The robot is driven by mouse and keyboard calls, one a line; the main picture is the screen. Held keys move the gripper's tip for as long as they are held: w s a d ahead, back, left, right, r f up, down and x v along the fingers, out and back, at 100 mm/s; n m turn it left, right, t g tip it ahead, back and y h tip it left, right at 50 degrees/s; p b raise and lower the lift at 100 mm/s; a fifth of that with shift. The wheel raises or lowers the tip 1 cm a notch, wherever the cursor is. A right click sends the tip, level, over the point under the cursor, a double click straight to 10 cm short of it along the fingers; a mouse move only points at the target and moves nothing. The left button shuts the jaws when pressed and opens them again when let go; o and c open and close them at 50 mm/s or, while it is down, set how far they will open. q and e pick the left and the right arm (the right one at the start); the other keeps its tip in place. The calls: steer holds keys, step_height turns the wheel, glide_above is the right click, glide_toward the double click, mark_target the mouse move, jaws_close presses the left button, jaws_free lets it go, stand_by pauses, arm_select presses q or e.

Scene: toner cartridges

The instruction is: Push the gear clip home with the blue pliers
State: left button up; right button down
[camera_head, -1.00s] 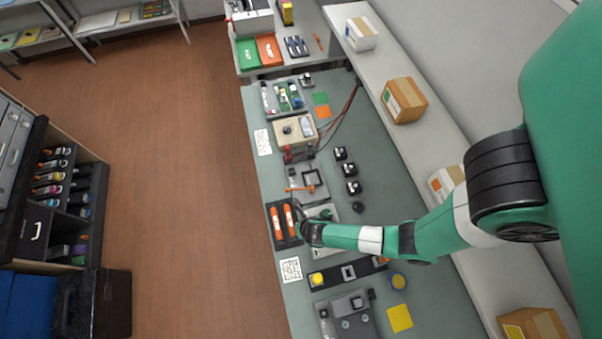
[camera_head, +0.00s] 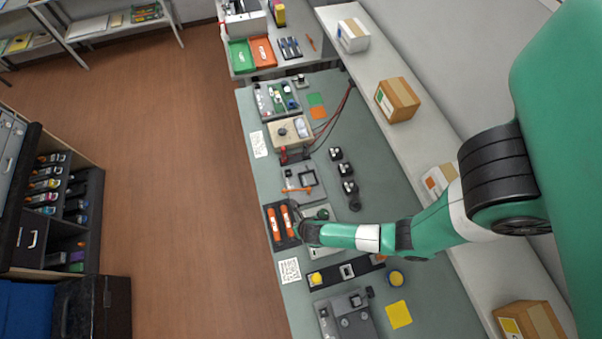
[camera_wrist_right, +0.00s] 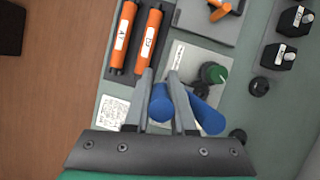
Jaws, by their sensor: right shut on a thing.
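My right gripper (camera_head: 299,222) comes in from the right in the head view, low over the bench beside the orange cartridges. In the right wrist view its two fingers (camera_wrist_right: 161,78) are closed around one handle of the blue pliers (camera_wrist_right: 206,115). The second blue handle sticks out to the right of the fingers. I cannot make out the gear clip. My left gripper is out of view.
Two orange cartridges (camera_wrist_right: 148,40) lie in a dark tray (camera_head: 269,214) left of the gripper. Several black blocks (camera_head: 347,170) stand to the right. A dark strip with a yellow button (camera_head: 316,278) lies nearer. Cardboard boxes (camera_head: 397,98) line the right shelf.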

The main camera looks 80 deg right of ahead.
step_height(320, 180, up, 8)
steer(key=p, duration=0.1)
steer(key=shift+f, duration=0.15)
stand_by(0.4)
